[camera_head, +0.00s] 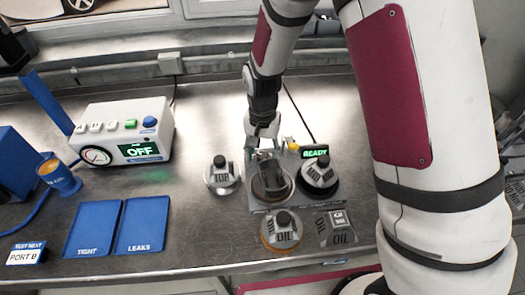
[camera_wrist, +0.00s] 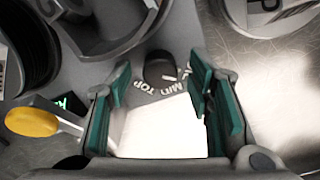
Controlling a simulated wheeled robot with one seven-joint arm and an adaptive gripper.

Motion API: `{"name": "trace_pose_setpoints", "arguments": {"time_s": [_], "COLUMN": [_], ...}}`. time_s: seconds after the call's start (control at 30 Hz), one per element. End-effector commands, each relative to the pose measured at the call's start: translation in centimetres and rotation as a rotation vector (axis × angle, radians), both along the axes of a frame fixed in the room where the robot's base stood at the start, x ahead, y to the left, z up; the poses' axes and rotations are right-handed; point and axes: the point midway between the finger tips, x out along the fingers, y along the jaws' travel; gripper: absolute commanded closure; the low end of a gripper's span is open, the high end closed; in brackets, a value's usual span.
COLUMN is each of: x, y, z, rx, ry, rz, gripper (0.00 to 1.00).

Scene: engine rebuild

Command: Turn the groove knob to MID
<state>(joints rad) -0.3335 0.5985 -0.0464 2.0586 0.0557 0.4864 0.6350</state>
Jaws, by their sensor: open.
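The groove knob (camera_wrist: 160,68) is a small dark grey knob in the wrist view, with the white words TOP and MID printed beside it. Which mark it points at is too unclear to tell. My gripper (camera_wrist: 160,92) is open, with a green-padded finger on either side of the area just in front of the knob. The fingers do not touch the knob. In the head view my gripper (camera_head: 264,140) is over the back left of the grey machine (camera_head: 256,208) with the green READY display (camera_head: 315,152). There the knob is hidden by my gripper.
A dark round holder (camera_head: 268,187) and a round part (camera_head: 318,175) sit on the machine. A yellow piece (camera_wrist: 32,121) is left of my fingers. Parts labelled TOP (camera_head: 222,178) and OIL (camera_head: 283,232) stand nearby. Blue mats (camera_head: 93,228) and a white OFF tester (camera_head: 128,118) are left.

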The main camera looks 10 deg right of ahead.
Motion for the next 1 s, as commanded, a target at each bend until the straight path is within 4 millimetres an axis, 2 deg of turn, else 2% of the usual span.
{"name": "trace_pose_setpoints", "arguments": {"time_s": [0.23,0.27,0.4,0.47,0.77,1.0], "x": [0.03,0.03,0.03,0.03,0.02,-0.01], "y": [0.01,0.01,0.01,0.01,0.0,0.07], "z": [-0.07,-0.07,-0.06,-0.06,-0.03,0.05], "rx": [0.001,0.001,0.001,0.001,0.0,0.0], "ry": [0.0,0.0,-0.001,-0.001,-0.001,-0.002], "rz": [0.0,0.0,0.0,0.0,-0.018,-0.124], "gripper": [0.53,0.55,0.87,1.0,1.0,1.0]}}
